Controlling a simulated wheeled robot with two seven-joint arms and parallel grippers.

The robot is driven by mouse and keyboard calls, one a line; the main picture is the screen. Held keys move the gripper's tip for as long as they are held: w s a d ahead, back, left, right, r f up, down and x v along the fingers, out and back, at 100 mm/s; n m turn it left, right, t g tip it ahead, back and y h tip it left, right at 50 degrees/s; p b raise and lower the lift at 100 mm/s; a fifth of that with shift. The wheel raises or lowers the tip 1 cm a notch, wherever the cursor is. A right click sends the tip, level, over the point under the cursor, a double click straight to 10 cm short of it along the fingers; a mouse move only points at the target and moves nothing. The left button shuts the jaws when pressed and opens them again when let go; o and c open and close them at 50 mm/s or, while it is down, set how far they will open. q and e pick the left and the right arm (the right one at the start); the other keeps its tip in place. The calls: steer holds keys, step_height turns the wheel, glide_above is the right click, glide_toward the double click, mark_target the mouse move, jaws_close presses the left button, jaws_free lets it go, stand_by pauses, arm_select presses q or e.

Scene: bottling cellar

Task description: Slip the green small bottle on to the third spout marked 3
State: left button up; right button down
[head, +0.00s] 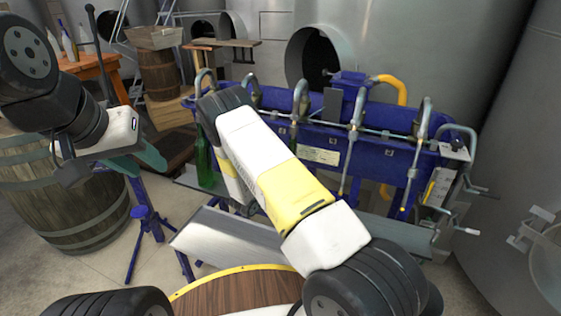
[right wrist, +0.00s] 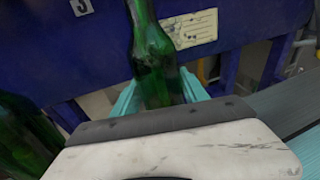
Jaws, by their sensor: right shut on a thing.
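In the right wrist view my right gripper (right wrist: 160,92) is shut on a green bottle (right wrist: 152,50), with a teal finger on each side of it. The bottle's top runs out of the picture. A plate marked 3 (right wrist: 82,6) is on the blue filler face, up and left of the bottle. In the head view the filler's curved metal spouts (head: 300,95) stand in a row; their numbers cannot be read.
Another green bottle (right wrist: 25,135) is left of the held one; a green bottle (head: 204,158) also shows at the filler's left end. The blue filler (head: 325,150) has a metal tray in front. A barrel (head: 60,195) stands left, a round wooden top (head: 235,290) in front.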

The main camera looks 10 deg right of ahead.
steer(key=shift+f, duration=0.45)
steer(key=c, duration=0.5)
jaws_free()
steer(key=shift+f, duration=0.1)
steer(key=shift+s, duration=0.1)
steer(key=f+v, duration=0.1)
steer(key=v, duration=0.6)
steer(key=s+d+r+m+g+y, duration=0.2)
steer(key=s+d+r+m+g, duration=0.25)
steer(key=s+r+m, duration=0.45)
steer(key=s+d+r+m+g+y, duration=0.1)
steer(key=s+d+r+m+g, duration=0.2)
steer(key=s+r+m+g, duration=0.5)
steer(key=s+a+r+m+t+y, duration=0.4)
steer(key=s+r, duration=0.3)
steer(key=r, duration=0.2)
steer(key=s+a+r+m+t+y, duration=0.3)
steer(key=s+a+r+m+y, duration=0.2)
steer(key=s+r+y, duration=0.2)
step_height(320, 180, up, 3)
steer(key=shift+f+t, duration=0.2)
steer(key=shift+t, duration=0.15)
steer(key=shift+s, duration=0.1)
